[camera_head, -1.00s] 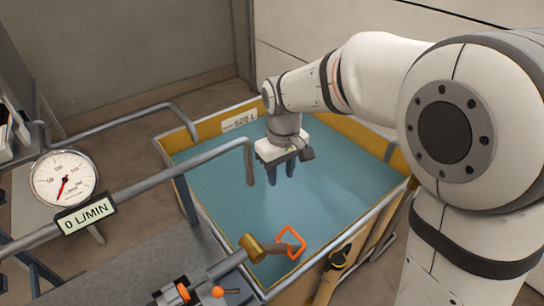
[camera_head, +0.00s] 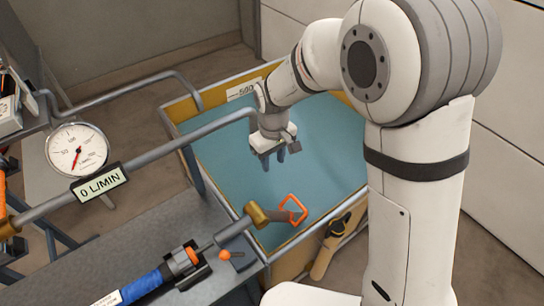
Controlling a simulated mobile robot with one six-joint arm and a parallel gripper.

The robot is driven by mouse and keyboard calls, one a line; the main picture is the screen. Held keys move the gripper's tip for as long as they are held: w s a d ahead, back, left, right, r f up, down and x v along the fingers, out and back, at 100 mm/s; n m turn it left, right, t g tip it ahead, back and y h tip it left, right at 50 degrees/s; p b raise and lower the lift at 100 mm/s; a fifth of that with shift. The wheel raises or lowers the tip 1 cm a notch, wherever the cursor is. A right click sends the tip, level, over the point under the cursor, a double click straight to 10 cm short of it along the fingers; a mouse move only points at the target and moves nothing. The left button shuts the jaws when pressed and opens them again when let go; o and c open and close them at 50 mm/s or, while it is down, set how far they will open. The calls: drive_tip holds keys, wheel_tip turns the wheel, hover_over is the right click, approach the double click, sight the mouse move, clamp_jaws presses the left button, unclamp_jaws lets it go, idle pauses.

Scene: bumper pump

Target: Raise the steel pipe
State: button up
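A long grey steel pipe (camera_head: 160,153) slants from the lower left up over the blue tank. A round dial gauge (camera_head: 76,149) and a "0 L/MIN" label (camera_head: 98,185) are on it.
The yellow-rimmed tank (camera_head: 192,102) with a blue inside lies below my gripper. A short spout with a brass collar (camera_head: 256,214) and an orange loop (camera_head: 293,208) reaches over its front edge. A blue-gripped handle (camera_head: 142,286) lies on the grey bench (camera_head: 100,247).

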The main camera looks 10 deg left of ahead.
clamp_jaws()
drive_tip(key=c, duration=0.7)
unclamp_jaws()
drive_tip(key=o, duration=0.7)
drive_tip(key=shift+r, duration=0.1)
wheel_tip(320, 180, up, 8)
drive_tip(key=b, duration=0.1)
idle(0.4)
drive_tip(key=shift+f, duration=0.2)
